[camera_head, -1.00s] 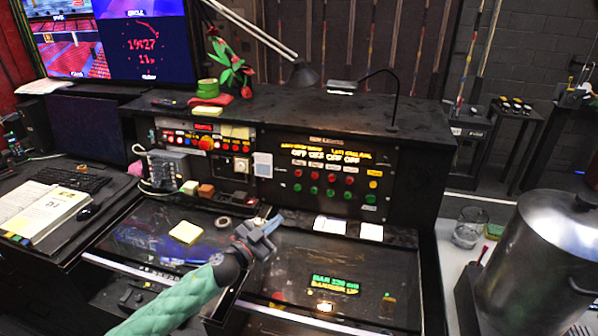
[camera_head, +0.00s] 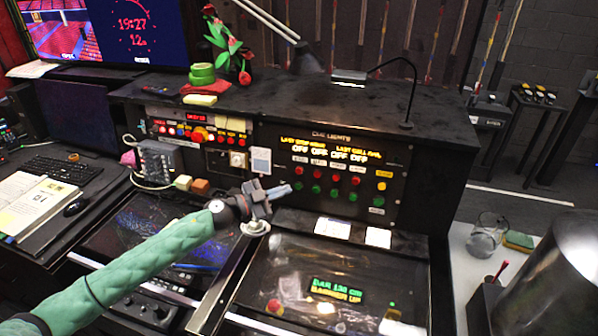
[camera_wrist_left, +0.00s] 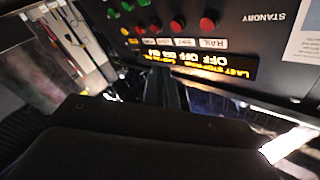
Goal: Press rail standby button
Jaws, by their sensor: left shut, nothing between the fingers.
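The rail standby button is the red one under the RAIL label, leftmost in the red row of the cue-lights panel (camera_head: 400,160). In the left wrist view, which is upside down, this red button (camera_wrist_left: 208,22) is the one nearest the STANDBY lettering. In the head view the button (camera_head: 298,170) is small. My left gripper (camera_head: 288,189) is shut and empty, its tips pointing right, just below that red button in the picture. I cannot tell how far the tips are from the panel. In the wrist view its dark fingers show below the panel's lit display. My right gripper is not in view.
Other red and green buttons and a yellow one (camera_head: 381,186) fill the panel. Two white cards (camera_head: 333,228) lie below it. A gooseneck lamp (camera_head: 413,90) stands on the desk top. A glass (camera_head: 487,236) and a metal pot (camera_head: 560,275) stand at right.

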